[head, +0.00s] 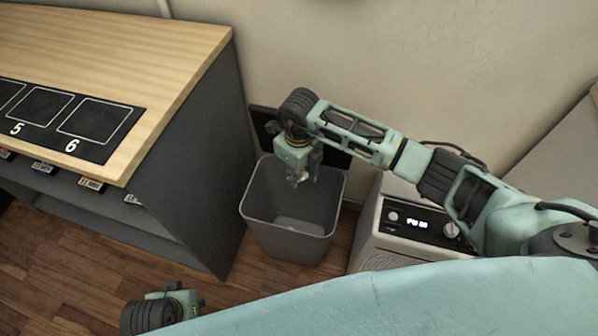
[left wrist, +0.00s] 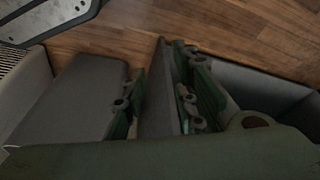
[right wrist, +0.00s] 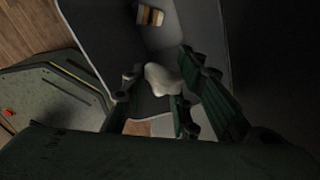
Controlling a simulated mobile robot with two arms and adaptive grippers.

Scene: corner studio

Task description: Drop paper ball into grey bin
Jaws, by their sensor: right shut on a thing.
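The grey bin (head: 334,190) stands on the floor between the desk and a white cabinet, its mouth facing up. My right gripper (head: 298,180) points down over the bin's mouth. It is shut on the paper ball, which shows pale between the fingers in the right wrist view (right wrist: 162,78), with the bin's dark inside around it. In the head view the ball is small and mostly hidden by the fingers. My left gripper is low at the bottom left of the head view; in the left wrist view (left wrist: 162,105) its fingers are apart with nothing held between them.
The wood-topped desk (head: 110,40) with a dark side panel stands close to the bin's left. The white cabinet (head: 375,215) with a display and knobs is close on its right. The wall is behind. A small brown-and-white thing (right wrist: 150,15) shows inside the bin.

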